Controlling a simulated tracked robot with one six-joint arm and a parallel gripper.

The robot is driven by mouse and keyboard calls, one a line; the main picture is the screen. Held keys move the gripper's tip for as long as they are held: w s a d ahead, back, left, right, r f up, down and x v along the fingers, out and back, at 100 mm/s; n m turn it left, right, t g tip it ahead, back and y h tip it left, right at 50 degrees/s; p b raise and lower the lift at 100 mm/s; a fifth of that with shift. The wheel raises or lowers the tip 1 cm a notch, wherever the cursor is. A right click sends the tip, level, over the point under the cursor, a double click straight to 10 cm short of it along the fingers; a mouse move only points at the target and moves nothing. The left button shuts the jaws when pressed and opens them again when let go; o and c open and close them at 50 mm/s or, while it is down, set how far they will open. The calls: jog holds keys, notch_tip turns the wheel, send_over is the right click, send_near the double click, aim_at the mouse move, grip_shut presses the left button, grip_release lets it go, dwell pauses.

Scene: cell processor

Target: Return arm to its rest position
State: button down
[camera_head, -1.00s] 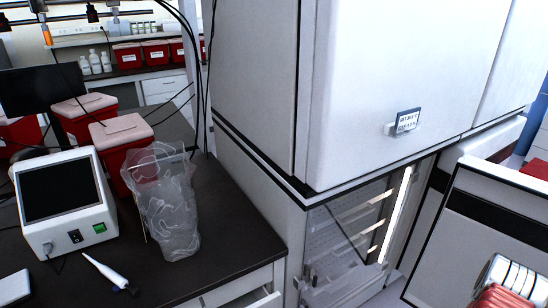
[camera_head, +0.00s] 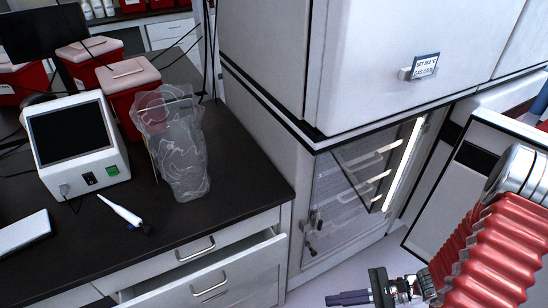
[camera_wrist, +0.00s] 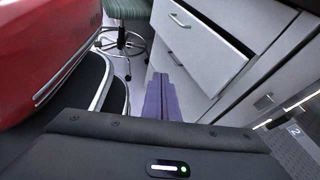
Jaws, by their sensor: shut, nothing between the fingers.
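My arm, in a red ribbed sleeve (camera_head: 490,250), comes in at the lower right of the head view. My gripper (camera_head: 332,299) is at the bottom of that view, low in front of the cabinets, with dark purple fingers pointing left. In the wrist view the purple fingers (camera_wrist: 165,98) lie side by side, closed, with nothing between them. The gripper is apart from the drawers and the incubator.
A drawer (camera_head: 215,278) under the dark bench (camera_head: 235,185) stands pulled out; it also shows in the wrist view (camera_wrist: 205,35). The white incubator (camera_head: 380,60) has its lower glass door (camera_head: 350,190) at right. A wheeled stool (camera_wrist: 125,40) stands beyond the gripper.

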jog(key=d+r+n+g+h, duration=0.1)
jog(key=d+r+n+h, duration=0.1)
jog(key=r+n+h, duration=0.55)
jog(key=d+r+n+h, duration=0.3)
jog(key=r+n+h, duration=0.2)
jog(key=r, duration=0.5)
jog(key=a+r+n+t, duration=0.2)
jog(key=a+r+t, duration=0.1)
jog(key=r, duration=0.4)
jog(key=a+r+n+t+h, duration=0.1)
jog(key=a+r+n+t, duration=0.1)
jog(key=r, duration=0.6)
jog(key=shift+s+a+r+n+t, duration=0.2)
jog(key=shift+s+a+n+t, duration=0.2)
jog(key=shift+a+t, duration=0.35)
jog(key=c, duration=2.5)
grip_release()
